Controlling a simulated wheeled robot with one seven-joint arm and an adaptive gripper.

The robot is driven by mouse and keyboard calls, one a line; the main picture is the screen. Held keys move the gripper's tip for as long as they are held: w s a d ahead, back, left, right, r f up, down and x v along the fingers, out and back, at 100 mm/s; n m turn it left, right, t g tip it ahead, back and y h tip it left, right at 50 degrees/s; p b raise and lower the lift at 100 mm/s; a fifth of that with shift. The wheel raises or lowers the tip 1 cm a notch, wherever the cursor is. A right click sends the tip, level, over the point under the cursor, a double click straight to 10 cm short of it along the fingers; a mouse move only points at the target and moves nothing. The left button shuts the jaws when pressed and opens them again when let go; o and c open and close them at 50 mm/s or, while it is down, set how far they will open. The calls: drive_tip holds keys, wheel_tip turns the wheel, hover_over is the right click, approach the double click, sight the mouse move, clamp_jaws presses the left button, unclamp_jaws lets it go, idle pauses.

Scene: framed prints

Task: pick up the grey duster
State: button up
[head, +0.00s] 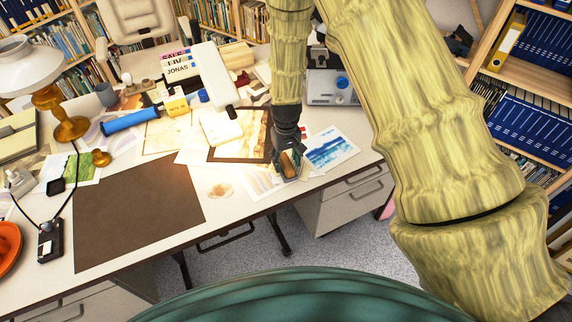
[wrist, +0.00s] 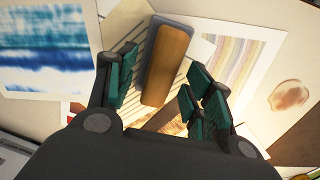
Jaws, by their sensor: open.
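The grey duster (wrist: 167,62) has a brown wooden back and a grey edge. In the wrist view it lies at top centre, on or just above a striped sheet. In the head view the duster (head: 287,163) shows small below my gripper (head: 288,150), near the table's front edge. The gripper partly hides it there, and its exact height above the duster is unclear.
A blue seascape print (head: 331,148) lies right of the duster, and a dark-edged brown print (head: 240,140) lies left. A white box-like object (head: 213,75) and several small items crowd behind. A large brown mat (head: 138,210) covers the table's front left.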

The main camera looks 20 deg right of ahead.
drive_tip(key=shift+f, duration=0.55)
drive_tip(key=c, duration=1.1)
drive_tip(key=shift+r, duration=0.15)
drive_tip(key=shift+r+b, duration=0.45)
drive_tip(key=shift+r, duration=0.4)
drive_tip(key=shift+s+r+b, duration=0.2)
drive_tip(key=shift+r+b, duration=0.2)
drive_tip(key=shift+r, duration=0.35)
drive_tip(key=s+a+b, duration=0.1)
drive_tip(key=s, duration=0.4)
drive_tip(key=s+a+r+b, duration=0.1)
drive_tip(key=s, duration=0.4)
drive_tip(key=s+a+b, duration=0.1)
drive_tip(key=s, duration=0.4)
drive_tip(key=shift+s+a+r, duration=0.1)
drive_tip(key=shift+s+r, duration=0.1)
drive_tip(key=shift+r, duration=0.1)
